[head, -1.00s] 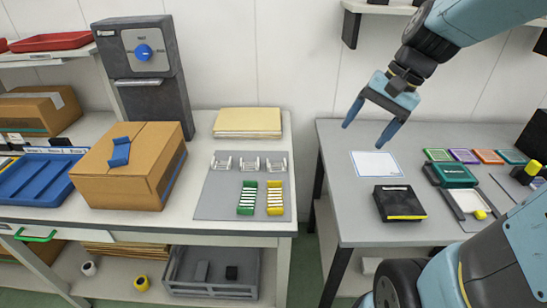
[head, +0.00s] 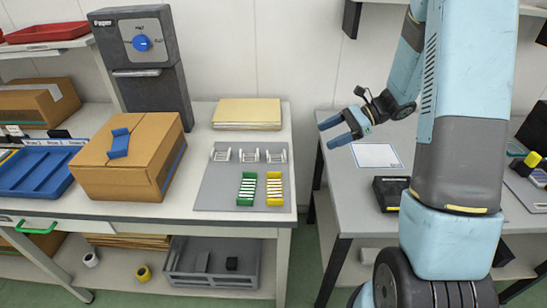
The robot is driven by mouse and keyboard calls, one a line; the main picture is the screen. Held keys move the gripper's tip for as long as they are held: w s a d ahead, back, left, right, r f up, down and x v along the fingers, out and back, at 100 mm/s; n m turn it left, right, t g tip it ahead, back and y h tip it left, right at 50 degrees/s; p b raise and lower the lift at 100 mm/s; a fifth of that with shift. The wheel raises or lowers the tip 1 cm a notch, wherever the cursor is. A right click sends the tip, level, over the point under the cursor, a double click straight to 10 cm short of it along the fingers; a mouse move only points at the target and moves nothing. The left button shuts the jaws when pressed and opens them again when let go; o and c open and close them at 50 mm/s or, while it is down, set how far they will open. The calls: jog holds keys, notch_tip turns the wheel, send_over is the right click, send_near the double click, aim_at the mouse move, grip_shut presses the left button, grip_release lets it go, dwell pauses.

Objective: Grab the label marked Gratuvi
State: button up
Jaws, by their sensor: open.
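I cannot read the name Gratuvi on anything in the head view. Small white labels are stacked in a green rack (head: 246,189) and a yellow rack (head: 274,188), side by side on a grey mat (head: 215,190) on the left table. Their writing is too small to read. My gripper (head: 327,135) is open and empty, its blue fingers pointing left near the right table's left edge. It is to the right of both racks and apart from them.
A cardboard box (head: 130,160) and blue tray (head: 38,172) are left; a folder stack (head: 247,113) is behind.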

notch_tip(320, 180, down, 3)
jog(key=w+m, duration=0.2)
send_near(289, 158)
jog(key=s+a, duration=0.2)
jog(key=a, duration=0.2)
jog(key=shift+t+y, duration=0.4)
jog(key=shift+w+r+x, duration=0.1)
jog(key=shift+w+x, duration=0.1)
jog(key=shift+x, duration=1.1)
jog(key=shift+w+r+x, duration=0.1)
jog(key=shift+w+x, duration=0.1)
jog(key=shift+x, duration=1.1)
jog(key=shift+a, duration=0.1)
jog(key=c, duration=1.1)
jog(key=shift+r, duration=0.15)
